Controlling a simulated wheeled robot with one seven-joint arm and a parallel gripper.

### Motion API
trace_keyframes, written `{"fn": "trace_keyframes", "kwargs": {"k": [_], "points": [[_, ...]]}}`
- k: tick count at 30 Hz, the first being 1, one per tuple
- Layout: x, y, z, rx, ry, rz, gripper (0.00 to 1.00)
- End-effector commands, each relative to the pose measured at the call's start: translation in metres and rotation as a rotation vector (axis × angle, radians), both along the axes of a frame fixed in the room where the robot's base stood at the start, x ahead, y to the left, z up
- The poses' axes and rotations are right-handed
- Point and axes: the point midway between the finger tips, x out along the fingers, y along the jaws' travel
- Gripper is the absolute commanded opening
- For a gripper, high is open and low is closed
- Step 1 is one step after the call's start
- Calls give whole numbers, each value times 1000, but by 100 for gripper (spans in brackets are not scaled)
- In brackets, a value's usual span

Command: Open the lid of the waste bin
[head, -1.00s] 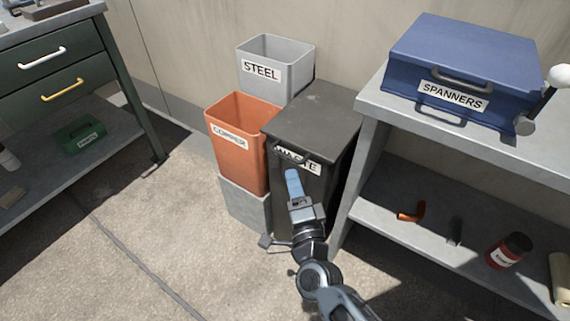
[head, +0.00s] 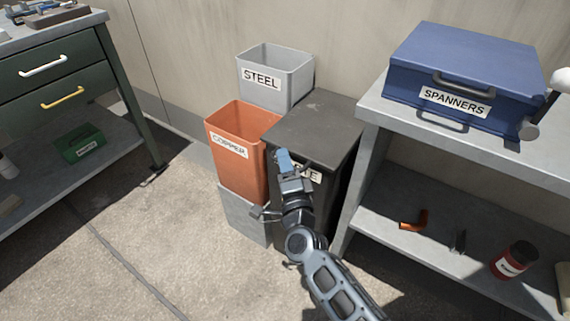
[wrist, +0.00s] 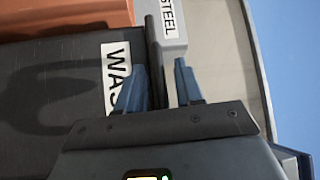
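The waste bin (head: 290,215) is dark grey with a white label, partly covered by my arm. Its flat lid (head: 318,125) looks shut. In the wrist view the picture is turned on its side, with the bin's front (wrist: 50,95) and its label (wrist: 115,75) at left. My gripper (head: 284,157) is at the upper front of the bin, by the lid's front edge. In the wrist view my gripper (wrist: 160,80) has its two blue fingers apart, with a thin dark edge, apparently the lid's (wrist: 154,50), showing between them. I cannot tell whether they touch it.
An orange copper bin (head: 236,155) stands close at left, and a grey steel bin (head: 275,78) behind. At right is a grey shelf unit (head: 368,112) with a blue spanners box (head: 455,75) on top. A green drawer bench (head: 75,80) stands far left. The floor in front is open.

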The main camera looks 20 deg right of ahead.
Motion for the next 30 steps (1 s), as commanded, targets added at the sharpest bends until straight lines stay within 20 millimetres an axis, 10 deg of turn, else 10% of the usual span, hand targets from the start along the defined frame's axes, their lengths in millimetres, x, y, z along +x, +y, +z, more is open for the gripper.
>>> {"fn": "trace_keyframes", "kwargs": {"k": [13, 30], "points": [[0, 0, 0, 0, 0, 0, 0], [-1, 0, 2, 2, 3, 1, 0]]}}
